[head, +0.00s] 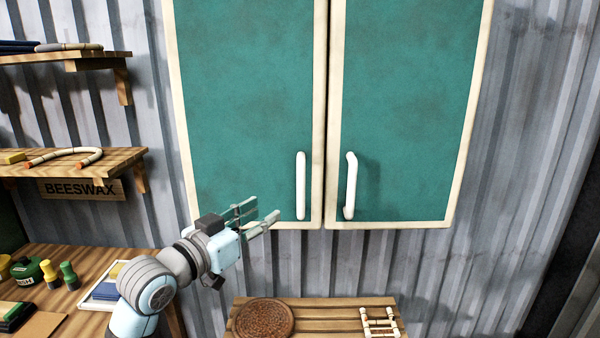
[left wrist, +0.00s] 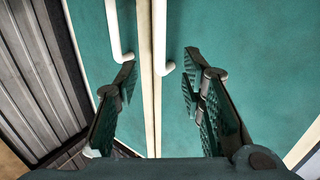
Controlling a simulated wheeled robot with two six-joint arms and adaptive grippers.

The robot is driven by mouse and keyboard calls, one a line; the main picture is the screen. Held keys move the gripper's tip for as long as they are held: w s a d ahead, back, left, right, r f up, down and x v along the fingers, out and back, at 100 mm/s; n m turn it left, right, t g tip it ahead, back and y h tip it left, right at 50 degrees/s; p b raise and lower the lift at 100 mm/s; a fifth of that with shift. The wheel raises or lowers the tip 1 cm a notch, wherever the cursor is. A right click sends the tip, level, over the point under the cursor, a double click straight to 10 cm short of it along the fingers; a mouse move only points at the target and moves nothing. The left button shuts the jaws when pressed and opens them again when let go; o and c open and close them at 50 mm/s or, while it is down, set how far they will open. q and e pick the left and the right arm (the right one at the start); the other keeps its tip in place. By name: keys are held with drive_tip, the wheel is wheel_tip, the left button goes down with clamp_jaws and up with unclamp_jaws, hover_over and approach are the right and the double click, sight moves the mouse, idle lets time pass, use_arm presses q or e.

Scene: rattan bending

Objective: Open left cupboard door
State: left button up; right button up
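The left cupboard door (head: 245,100) is a green panel with a cream frame, and it is shut. Its white upright handle (head: 300,186) is near its lower right edge. My left gripper (head: 262,212) is open and empty, below and to the left of that handle and apart from it. In the left wrist view its two dark fingers (left wrist: 160,75) are spread in front of the doors. Two white handles show there on either side of the seam, the left one (left wrist: 115,32) beyond the left finger. My right gripper is not in view.
The right cupboard door (head: 400,100) is also shut, with its own white handle (head: 350,186). Below is a slatted bench (head: 310,308) with a round brown disc (head: 263,319) and a small rattan frame (head: 380,322). Shelves (head: 75,162) and a cluttered worktop stand at left.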

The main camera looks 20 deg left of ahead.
sight(298, 190)
use_arm(q)
drive_tip(key=p+x, duration=0.1)
drive_tip(key=x, duration=1.3)
drive_tip(key=shift+w+d, duration=0.1)
drive_tip(key=shift+w, duration=0.15)
clamp_jaws()
